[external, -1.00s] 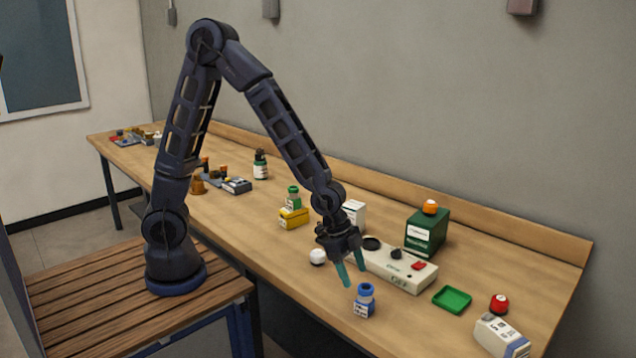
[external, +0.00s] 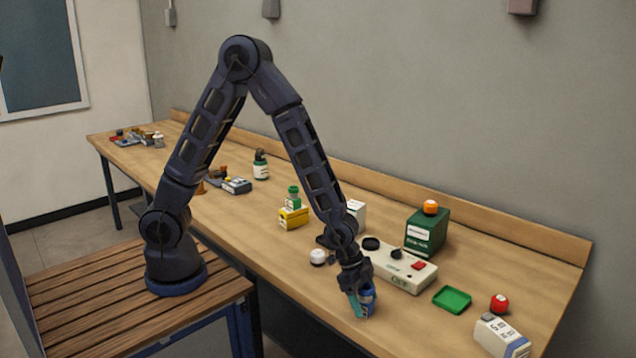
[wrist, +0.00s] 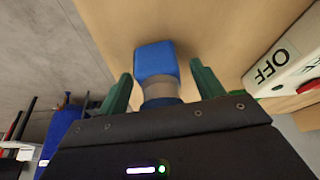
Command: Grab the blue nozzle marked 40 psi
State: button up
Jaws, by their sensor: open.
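The blue nozzle (external: 369,296) stands near the front edge of the bench, partly hidden by my gripper (external: 360,305). In the wrist view the blue nozzle (wrist: 155,62) shows a blue blocky end and a grey collar between my gripper's two green fingers (wrist: 162,85). The fingers are open, one on each side, with a visible gap to the nozzle on both sides. The 40 psi marking cannot be read in either current view.
A white switch box (external: 405,273) marked OFF lies just behind and right; its edge also shows in the wrist view (wrist: 288,62). A green tray (external: 452,299), a white box (external: 502,337) and a red-topped piece (external: 499,304) are further right. A white ball (external: 318,257) is left.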

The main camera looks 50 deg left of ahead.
jog(key=shift+d+f, duration=0.15)
jog(key=shift+f, duration=0.15)
jog(key=c, duration=1.2)
jog(key=shift+r, duration=0.1)
